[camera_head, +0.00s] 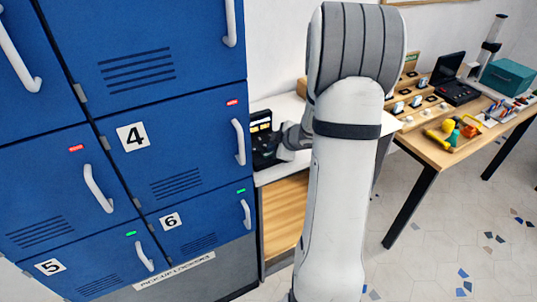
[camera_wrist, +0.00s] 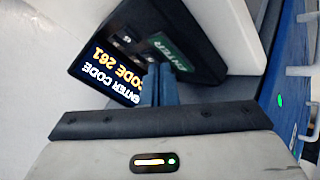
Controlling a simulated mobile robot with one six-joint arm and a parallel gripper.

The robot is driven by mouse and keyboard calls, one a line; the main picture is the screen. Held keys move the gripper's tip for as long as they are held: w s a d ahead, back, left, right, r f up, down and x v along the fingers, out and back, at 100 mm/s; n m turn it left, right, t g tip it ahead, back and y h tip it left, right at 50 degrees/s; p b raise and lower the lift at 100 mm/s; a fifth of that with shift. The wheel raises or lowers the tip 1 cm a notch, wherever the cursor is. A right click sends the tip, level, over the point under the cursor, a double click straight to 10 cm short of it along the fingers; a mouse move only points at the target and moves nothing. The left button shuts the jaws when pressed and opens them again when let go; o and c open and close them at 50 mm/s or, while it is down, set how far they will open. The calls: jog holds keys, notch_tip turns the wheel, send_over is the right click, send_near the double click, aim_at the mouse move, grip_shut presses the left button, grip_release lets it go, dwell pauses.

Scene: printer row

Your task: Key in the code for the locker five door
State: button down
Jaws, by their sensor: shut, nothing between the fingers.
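The blue locker 5 door (camera_head: 95,262) is at the lower left in the head view, flush in its frame, with a green light and a white handle. The black keypad (camera_head: 264,150) stands on a white counter right of the lockers; it also fills the upper middle of the wrist view (camera_wrist: 190,22). Its screen (camera_wrist: 108,76) appears upside down and seems to read "ENTER CODE" and "CODE 261". A green ENTER key (camera_wrist: 169,51) shows near my gripper (camera_wrist: 158,70). My gripper is shut and empty, its tips at the keypad's face; contact is unclear. Most number keys are hidden.
The locker 4 door (camera_head: 170,150) has a red light and the locker 6 door (camera_head: 195,228) a green one. Their handles stick out near my arm. A wooden table (camera_head: 440,160) with tools and devices stands at the right, with open tiled floor before it.

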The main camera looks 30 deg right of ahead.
jog(key=shift+f, duration=0.5)
dwell(0.6)
jog(key=shift+r, duration=0.1)
jog(key=shift+r+p, duration=0.75)
jog(key=shift+r, duration=0.1)
notch_tip(320, 180, up, 5)
jog(key=p, duration=0.5)
dwell(0.6)
